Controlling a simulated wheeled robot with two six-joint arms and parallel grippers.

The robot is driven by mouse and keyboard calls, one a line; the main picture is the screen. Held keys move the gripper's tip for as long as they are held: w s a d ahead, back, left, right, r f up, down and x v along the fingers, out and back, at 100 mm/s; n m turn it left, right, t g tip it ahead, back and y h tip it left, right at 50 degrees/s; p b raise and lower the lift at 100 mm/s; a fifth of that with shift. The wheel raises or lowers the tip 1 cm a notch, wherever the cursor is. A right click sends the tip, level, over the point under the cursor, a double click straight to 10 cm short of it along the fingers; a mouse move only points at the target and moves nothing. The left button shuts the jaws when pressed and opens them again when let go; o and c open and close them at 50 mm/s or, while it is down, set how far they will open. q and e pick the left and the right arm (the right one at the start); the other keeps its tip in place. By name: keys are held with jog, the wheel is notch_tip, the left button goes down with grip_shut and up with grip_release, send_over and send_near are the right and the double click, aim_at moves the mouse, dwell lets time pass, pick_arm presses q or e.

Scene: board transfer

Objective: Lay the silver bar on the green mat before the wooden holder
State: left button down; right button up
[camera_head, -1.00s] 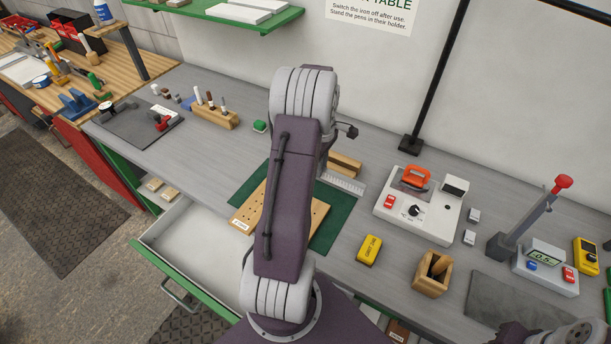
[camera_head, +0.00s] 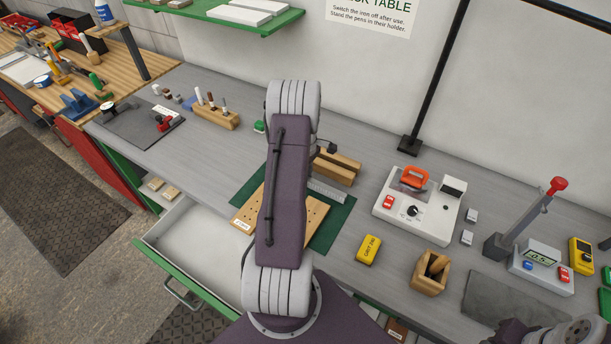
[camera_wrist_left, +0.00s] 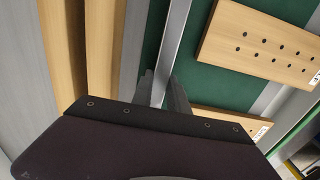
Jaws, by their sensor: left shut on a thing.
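The silver bar (camera_head: 328,190) shows in the head view to the right of my left arm, with part of it hidden behind the arm. In the left wrist view the bar (camera_wrist_left: 174,42) runs up from between the fingertips of my left gripper (camera_wrist_left: 160,90), which is shut on it. The bar is over the green mat (camera_head: 337,220), beside the wooden holder (camera_head: 334,171); I cannot tell whether it touches the mat. The holder (camera_wrist_left: 104,50) is left of the bar in the wrist view. My right gripper's fingers are not visible.
A drilled wooden board (camera_head: 316,212) lies on the mat, close to the bar. A yellow box (camera_head: 369,250), a wooden cup (camera_head: 432,273) and a white station (camera_head: 418,207) stand to the right. An open drawer (camera_head: 190,240) is at the front left.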

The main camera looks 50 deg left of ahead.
pick_arm(q)
jog(key=c, duration=1.3)
grip_release()
jog(key=shift+f, duration=0.1)
notch_tip(320, 180, up, 12)
jog(key=b, duration=0.1)
jog(key=shift+r, duration=0.2)
jog(key=d+f+m, duration=0.1)
jog(key=d+m, duration=1.1)
jog(key=d, duration=0.6)
jog(key=s+d+f+m+t, duration=0.1)
jog(key=s+d+f+m, duration=0.1)
jog(key=s+d+m, duration=0.7)
jog(key=shift+s+d, duration=0.2)
jog(key=shift+d, duration=0.55)
